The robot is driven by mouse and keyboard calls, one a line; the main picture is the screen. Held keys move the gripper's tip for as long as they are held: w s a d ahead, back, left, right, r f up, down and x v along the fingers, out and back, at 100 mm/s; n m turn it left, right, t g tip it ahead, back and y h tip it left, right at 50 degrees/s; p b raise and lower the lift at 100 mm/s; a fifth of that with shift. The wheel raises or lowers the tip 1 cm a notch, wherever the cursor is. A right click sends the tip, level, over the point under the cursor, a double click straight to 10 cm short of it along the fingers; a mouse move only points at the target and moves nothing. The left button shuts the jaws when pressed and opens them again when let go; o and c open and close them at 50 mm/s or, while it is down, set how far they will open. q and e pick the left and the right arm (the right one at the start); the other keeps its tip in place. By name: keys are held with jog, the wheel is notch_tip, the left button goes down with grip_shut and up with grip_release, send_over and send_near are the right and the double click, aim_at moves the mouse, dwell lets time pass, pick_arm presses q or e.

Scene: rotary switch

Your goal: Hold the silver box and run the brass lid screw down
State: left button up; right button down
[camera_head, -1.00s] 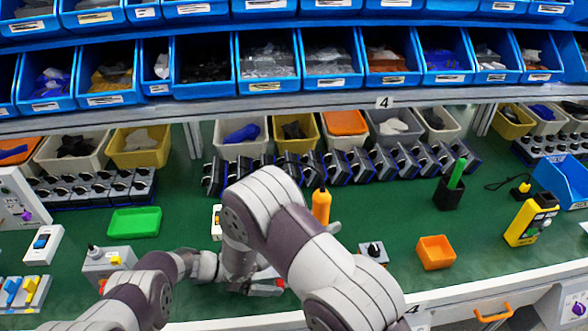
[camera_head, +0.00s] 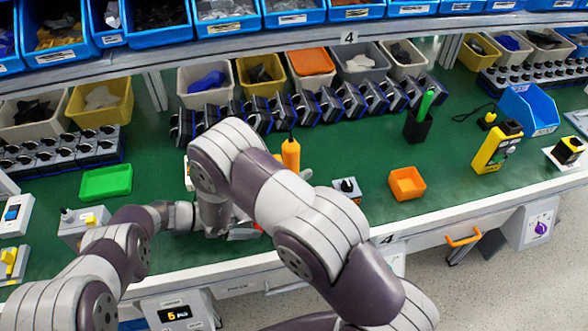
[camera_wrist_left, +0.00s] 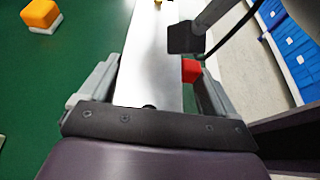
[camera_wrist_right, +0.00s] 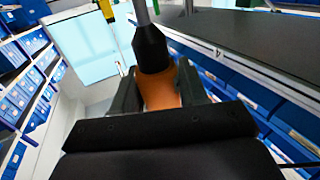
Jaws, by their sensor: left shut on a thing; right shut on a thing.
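The silver box (camera_wrist_left: 148,65) is a bright metal block in the left wrist view. My left gripper (camera_wrist_left: 150,88) is shut on it, one finger on each side. A red piece (camera_wrist_left: 191,70) shows at its right side. A small brass-yellow spot (camera_wrist_left: 158,2) shows at its far end; I cannot tell whether it is the lid screw. A dark block on a grey rod (camera_wrist_left: 186,38) reaches over the box's right side. My right gripper (camera_wrist_right: 158,88) is shut on an orange handle (camera_wrist_right: 160,90) with a black collar and metal shaft. In the head view, my right arm hides much of the work spot.
An upright orange tool with a black top (camera_head: 290,155) shows right of my right forearm. An orange bin (camera_head: 407,183), a small switch block (camera_head: 347,188) and a green tray (camera_head: 106,182) are on the green bench. Clear bench lies between the orange bin and the black pen cup (camera_head: 417,126).

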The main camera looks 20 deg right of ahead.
aim_at(294, 162)
jog(key=shift+f, duration=0.65)
dwell(2.7)
jog(key=shift+r, duration=2.35)
jog(key=shift+f, duration=0.1)
jog(key=shift+f, duration=1.6)
pick_arm(q)
jog(key=o, duration=0.9)
jog(key=c, duration=0.9)
pick_arm(e)
jog(key=c, duration=1.2)
grip_release()
grip_shut()
